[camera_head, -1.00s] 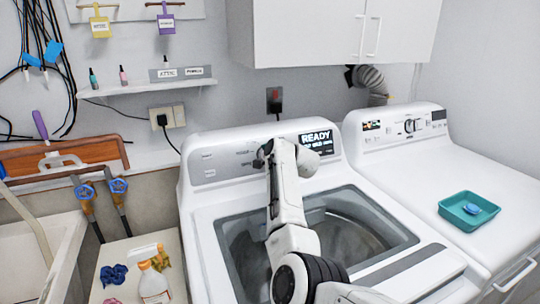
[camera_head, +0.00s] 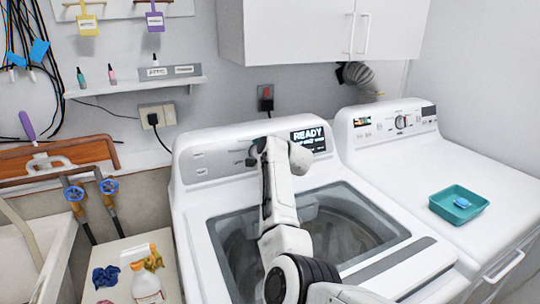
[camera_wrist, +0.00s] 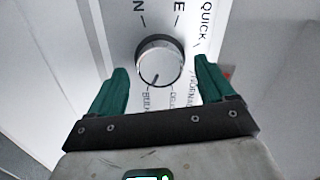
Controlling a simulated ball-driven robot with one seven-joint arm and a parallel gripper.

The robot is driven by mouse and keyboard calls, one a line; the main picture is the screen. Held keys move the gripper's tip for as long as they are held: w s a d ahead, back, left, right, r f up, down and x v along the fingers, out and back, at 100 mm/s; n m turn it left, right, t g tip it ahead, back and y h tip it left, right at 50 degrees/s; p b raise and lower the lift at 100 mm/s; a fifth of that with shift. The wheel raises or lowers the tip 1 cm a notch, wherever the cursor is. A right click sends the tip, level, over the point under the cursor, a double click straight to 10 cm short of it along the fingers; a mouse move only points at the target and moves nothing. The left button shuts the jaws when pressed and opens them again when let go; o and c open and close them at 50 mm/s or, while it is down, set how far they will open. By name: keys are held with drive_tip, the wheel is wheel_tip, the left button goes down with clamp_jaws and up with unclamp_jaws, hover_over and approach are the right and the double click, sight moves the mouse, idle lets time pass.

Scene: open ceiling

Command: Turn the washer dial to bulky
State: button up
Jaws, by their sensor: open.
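The washer (camera_head: 195,230) stands in the middle of the head view, its lid area showing a dark tub. My arm reaches to its control panel (camera_head: 205,162) and hides most of the dial there. In the wrist view the round silver dial (camera_wrist: 160,50) is close ahead, with its dark pointer mark at the bottom, tilted slightly left. The partly hidden "BULK" label (camera_wrist: 147,102) is just below it, with "DELI" to its right. My gripper (camera_wrist: 160,66) is open, its teal fingers on both sides of the dial with visible gaps.
The washer display (camera_head: 308,139) reads "READY". A dryer (camera_head: 390,165) stands to the right with a teal tray (camera_head: 440,208) on top. A spray bottle (camera_head: 147,284) and cloths are at the lower left. White cabinets (camera_head: 290,30) hang above.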

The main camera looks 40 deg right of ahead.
drive_tip(key=v, duration=1)
drive_tip(key=shift+b, duration=0.4)
drive_tip(key=shift+r, duration=0.1)
